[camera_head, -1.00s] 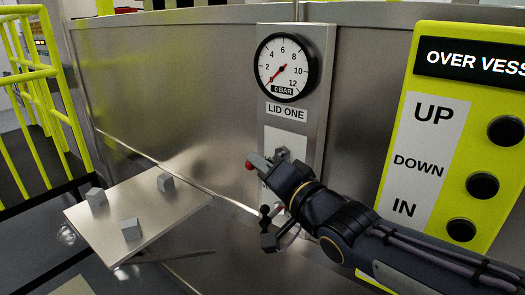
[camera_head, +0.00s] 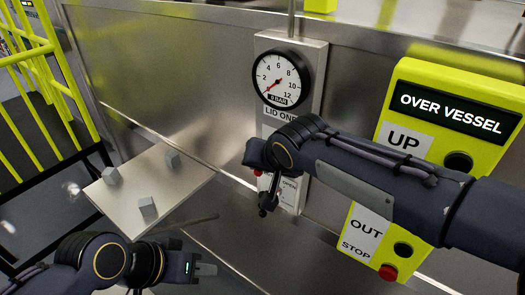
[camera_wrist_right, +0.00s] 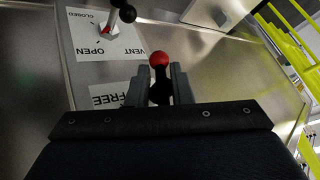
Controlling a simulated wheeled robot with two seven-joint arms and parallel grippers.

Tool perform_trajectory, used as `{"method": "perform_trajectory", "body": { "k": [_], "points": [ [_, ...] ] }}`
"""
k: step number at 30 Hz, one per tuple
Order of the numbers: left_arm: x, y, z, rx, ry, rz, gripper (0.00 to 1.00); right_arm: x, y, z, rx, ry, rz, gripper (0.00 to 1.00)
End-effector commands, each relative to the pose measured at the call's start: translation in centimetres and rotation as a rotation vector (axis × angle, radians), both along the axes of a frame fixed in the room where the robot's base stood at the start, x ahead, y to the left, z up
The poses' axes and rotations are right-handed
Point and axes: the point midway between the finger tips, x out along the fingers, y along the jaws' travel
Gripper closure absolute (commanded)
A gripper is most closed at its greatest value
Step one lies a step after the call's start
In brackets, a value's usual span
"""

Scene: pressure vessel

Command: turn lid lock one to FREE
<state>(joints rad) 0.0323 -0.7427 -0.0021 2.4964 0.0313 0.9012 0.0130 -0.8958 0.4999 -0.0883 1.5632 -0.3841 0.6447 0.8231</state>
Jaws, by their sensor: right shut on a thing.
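The lid lock one lever ends in a red ball (camera_wrist_right: 160,59) on a dark stem; both sit between the fingers of my right gripper (camera_wrist_right: 162,85) in the right wrist view. That gripper is shut on the lever. In the head view only a bit of red (camera_head: 258,172) shows beside my right arm, which hides the fingers. A FREE label (camera_wrist_right: 112,95), seen upside down, lies on the panel beside the fingers. My left gripper (camera_head: 205,269) is low in the head view, away from the panel; its finger opening is unclear.
The LID ONE panel carries a gauge (camera_head: 283,78) marked 0 BAR. A black-knobbed vent lever (camera_wrist_right: 126,13) stands near the OPEN and CLOSED marks. A yellow control box (camera_head: 440,110) is at right. A shelf (camera_head: 185,190) with grey cubes and yellow railings are at left.

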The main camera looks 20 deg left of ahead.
Motion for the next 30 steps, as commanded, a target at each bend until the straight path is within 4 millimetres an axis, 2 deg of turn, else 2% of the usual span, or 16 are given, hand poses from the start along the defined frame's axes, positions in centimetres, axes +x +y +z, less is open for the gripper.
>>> {"method": "perform_trajectory", "body": {
  "k": [1, 7, 18, 30],
  "points": [
    [0.0, 0.0, 1.1, 0.000, 0.000, 0.000, 0.64, 0.0, 0.4, 1.0, -0.031, 0.006, 0.005, 1.00],
    [0.0, 0.0, 2.2, 0.000, 0.000, 0.000, 0.64, 0.0, 0.3, 0.7, -0.185, 0.060, 0.006, 1.00],
    [0.0, 0.0, 2.7, 0.000, 0.000, 0.000, 0.64, 0.0, 0.1, 0.3, -0.364, 0.125, 0.005, 1.00],
    [0.0, 0.0, 2.8, 0.000, 0.000, 0.000, 0.64, 0.0, 0.0, 0.3, -0.406, 0.140, 0.005, 1.00]
  ]
}}
